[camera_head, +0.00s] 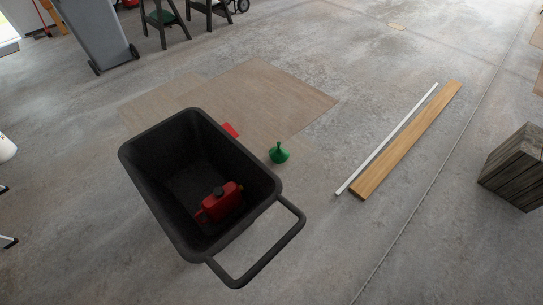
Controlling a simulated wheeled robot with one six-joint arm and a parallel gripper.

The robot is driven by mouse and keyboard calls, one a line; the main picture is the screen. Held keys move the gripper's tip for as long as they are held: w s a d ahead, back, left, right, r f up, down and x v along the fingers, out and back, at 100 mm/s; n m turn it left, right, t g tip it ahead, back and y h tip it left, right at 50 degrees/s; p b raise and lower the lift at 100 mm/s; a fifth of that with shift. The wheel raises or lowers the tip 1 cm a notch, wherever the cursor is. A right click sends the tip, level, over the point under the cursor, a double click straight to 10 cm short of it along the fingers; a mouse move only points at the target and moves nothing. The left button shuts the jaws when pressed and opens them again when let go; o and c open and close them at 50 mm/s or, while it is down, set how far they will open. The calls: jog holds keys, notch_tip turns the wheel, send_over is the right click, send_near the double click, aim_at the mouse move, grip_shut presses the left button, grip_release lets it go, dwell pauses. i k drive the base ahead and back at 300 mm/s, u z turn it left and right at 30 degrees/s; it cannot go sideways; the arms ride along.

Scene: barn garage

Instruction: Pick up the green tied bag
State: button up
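The green tied bag (279,154) is a small green shape with a rounded, wide bottom and a narrow neck pointing up. It stands on the concrete floor just right of the black wheelbarrow-like tub, near the edge of a flat brown sheet. Nothing is seen touching it. My gripper is not in view.
The black tub (160,138) with a looped handle (262,262) holds a red can (222,200). A red item (230,130) lies behind its rim. A brown sheet (265,90) lies flat. A wooden plank (405,140), a white strip (390,135) and a wooden crate (518,165) are right.

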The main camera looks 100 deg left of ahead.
aim_at(278, 155)
jog(key=u, duration=2.15)
jog(key=i, duration=2.2)
jog(key=u, duration=2.6)
jog(key=i, duration=0.25)
jog(key=u, duration=0.25)
